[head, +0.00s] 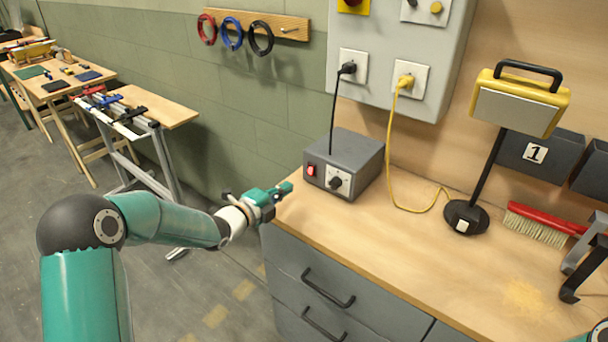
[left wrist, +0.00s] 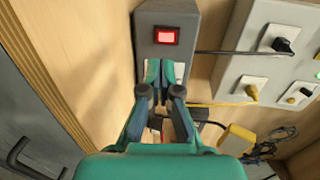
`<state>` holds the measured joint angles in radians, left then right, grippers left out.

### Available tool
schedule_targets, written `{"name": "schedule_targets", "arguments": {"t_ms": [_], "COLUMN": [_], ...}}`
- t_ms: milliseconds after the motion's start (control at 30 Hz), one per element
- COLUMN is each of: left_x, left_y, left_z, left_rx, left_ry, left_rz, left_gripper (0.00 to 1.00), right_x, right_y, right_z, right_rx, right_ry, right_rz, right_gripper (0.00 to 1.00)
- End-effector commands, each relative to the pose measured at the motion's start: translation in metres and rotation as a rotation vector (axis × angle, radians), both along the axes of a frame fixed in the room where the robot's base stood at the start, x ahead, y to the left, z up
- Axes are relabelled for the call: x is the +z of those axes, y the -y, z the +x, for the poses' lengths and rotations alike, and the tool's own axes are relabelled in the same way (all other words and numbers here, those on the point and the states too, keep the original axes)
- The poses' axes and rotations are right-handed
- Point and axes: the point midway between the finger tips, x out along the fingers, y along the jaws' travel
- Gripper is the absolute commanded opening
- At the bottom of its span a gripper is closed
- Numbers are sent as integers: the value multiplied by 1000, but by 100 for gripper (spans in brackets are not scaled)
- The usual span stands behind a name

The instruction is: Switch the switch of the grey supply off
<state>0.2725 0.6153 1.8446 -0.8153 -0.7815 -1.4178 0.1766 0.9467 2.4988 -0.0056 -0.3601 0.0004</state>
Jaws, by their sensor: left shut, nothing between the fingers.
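The grey supply (head: 352,160) is a box standing on the workbench by the wall. Its front carries a red switch (head: 311,170) and a black knob (head: 335,183). In the left wrist view the switch (left wrist: 166,36) glows bright red on the grey supply (left wrist: 146,55). My left gripper (head: 286,188) is shut and empty, to the left of the supply's front in the head view. In the left wrist view my left gripper's fingertips (left wrist: 160,70) show just below the switch, over the lower part of the front; contact cannot be told.
A black cord runs from the supply to a wall socket (head: 353,66). A yellow cable (head: 390,150) lies to its right, near a yellow lamp (head: 518,100) and a red brush (head: 540,222). The workbench (head: 400,260) is clear in front.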

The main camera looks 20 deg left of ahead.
Motion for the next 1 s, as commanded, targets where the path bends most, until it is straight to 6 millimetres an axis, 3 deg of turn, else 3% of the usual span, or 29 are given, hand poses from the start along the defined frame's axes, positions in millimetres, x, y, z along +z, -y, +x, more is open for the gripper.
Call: {"name": "schedule_targets", "arguments": {"t_ms": [200, 400, 600, 1000], "left_x": [-5, -9, -11, -13], "left_y": [16, 24, 27, 26], "left_z": [43, 69, 78, 79], "left_rx": [0, 2, 3, 4], "left_ry": [-2, -1, -1, 0], "left_rz": [-2, 0, -1, -2], "left_gripper": [0, 0, 0, 0], "right_x": [16, 26, 28, 26], "right_y": [0, 0, 0, 0], "right_z": [0, 0, 0, 0], "right_rx": [0, 0, 0, 0], "right_ry": [0, 0, 0, 0], "right_rz": [0, 0, 0, 0], "right_gripper": [40, 40, 40, 40]}}
